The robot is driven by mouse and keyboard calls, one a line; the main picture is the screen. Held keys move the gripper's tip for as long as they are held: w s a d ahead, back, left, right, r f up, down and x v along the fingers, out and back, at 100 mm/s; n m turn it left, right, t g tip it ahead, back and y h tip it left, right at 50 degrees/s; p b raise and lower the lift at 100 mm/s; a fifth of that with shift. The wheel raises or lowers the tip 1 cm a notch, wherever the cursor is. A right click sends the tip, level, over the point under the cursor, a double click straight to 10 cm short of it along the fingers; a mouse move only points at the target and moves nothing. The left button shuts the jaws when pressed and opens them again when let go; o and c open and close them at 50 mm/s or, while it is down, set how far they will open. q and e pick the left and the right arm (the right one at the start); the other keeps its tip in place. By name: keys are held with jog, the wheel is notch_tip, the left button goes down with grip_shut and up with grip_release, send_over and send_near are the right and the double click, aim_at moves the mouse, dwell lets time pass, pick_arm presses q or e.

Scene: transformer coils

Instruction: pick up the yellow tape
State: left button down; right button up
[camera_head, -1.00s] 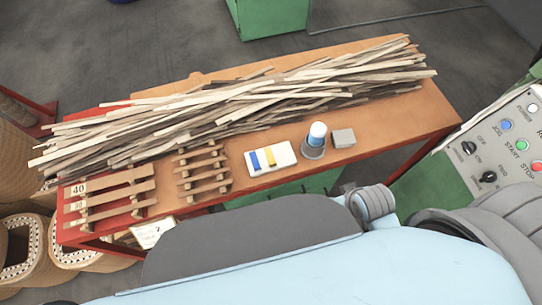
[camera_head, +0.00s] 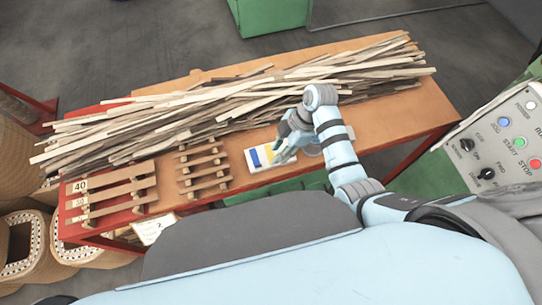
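The yellow tape (camera_head: 269,154) lies on a small white block (camera_head: 256,167) near the front edge of the table, with a blue piece (camera_head: 255,158) to its left. The tape is partly hidden by my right gripper (camera_head: 281,155), which points down beside and over the right part of the white block. Its fingers are small and dark here, and I cannot tell how far apart they are or whether they touch the tape. My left gripper is not in view.
A long pile of wooden strips (camera_head: 170,125) covers the back of the orange table (camera_head: 395,125). Wooden racks (camera_head: 203,170) stand left of the white block. A control panel (camera_head: 500,150) is at the right. The tabletop right of my arm is clear.

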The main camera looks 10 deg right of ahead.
aim_at(270, 153)
jog(key=f, duration=0.4)
jog(key=w+f+b, duration=0.1)
jog(key=f, duration=0.1)
jog(key=shift+a, duration=0.35)
jog(key=shift+a+f, duration=0.2)
jog(key=shift+f, duration=0.15)
jog(key=shift+s, duration=0.1)
grip_shut()
